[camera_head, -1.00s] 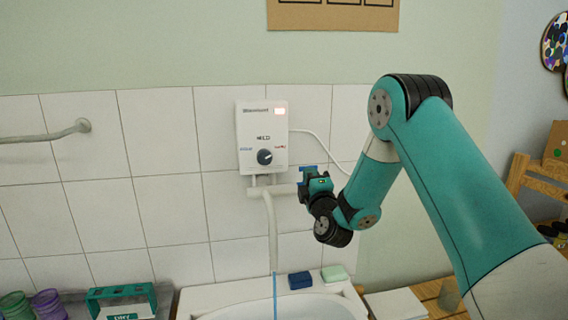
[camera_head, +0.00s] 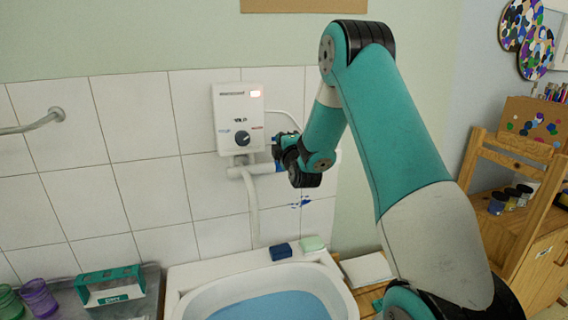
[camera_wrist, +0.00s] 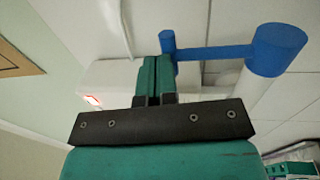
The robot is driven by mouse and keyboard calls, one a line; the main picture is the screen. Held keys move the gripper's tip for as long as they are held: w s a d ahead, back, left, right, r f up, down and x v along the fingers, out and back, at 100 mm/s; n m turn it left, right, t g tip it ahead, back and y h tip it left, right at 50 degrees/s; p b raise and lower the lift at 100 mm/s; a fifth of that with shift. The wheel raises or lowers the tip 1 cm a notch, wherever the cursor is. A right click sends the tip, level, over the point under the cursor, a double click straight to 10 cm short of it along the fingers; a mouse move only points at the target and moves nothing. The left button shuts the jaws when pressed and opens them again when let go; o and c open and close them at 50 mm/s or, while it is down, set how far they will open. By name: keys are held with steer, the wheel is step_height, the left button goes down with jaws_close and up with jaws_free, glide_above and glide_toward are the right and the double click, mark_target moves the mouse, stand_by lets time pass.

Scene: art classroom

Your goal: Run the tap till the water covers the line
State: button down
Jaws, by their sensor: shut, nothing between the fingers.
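A white water heater (camera_head: 238,118) with a dial hangs on the tiled wall. Under it are a pale pipe and a hanging spout (camera_head: 253,212); no stream shows below the spout. The white basin (camera_head: 184,289) holds blue water (camera_head: 270,306); its near part is cut off and no line is visible. The blue tap handle (camera_wrist: 215,52) is a bar with a round end in the wrist view. My gripper (camera_head: 276,146) is shut and empty at the tap. In the wrist view its fingers (camera_wrist: 153,75) are beside the handle's thin end; contact is unclear.
A dark blue block (camera_head: 281,251) and a pale green block (camera_head: 313,243) lie on the basin's back rim. A green box (camera_head: 110,287) and purple cup (camera_head: 39,298) stand left. A wooden shelf (camera_head: 520,220) stands right.

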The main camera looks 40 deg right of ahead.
steer(key=shift+w+d+b, duration=0.15)
steer(key=shift+w+b, duration=0.1)
steer(key=shift+b, duration=0.15)
steer(key=shift+r, duration=0.2)
steer(key=shift+s, duration=0.1)
steer(key=s+a+r+b, duration=0.1)
steer(key=s+a+b, duration=0.1)
steer(key=s, duration=0.4)
steer(key=s+a+r+b, duration=0.1)
steer(key=s+a+b, duration=0.2)
steer(key=s, duration=0.3)
steer(key=shift+s+a+r+b, duration=0.2)
steer(key=shift+a+r+b, duration=0.1)
steer(key=shift+b, duration=0.45)
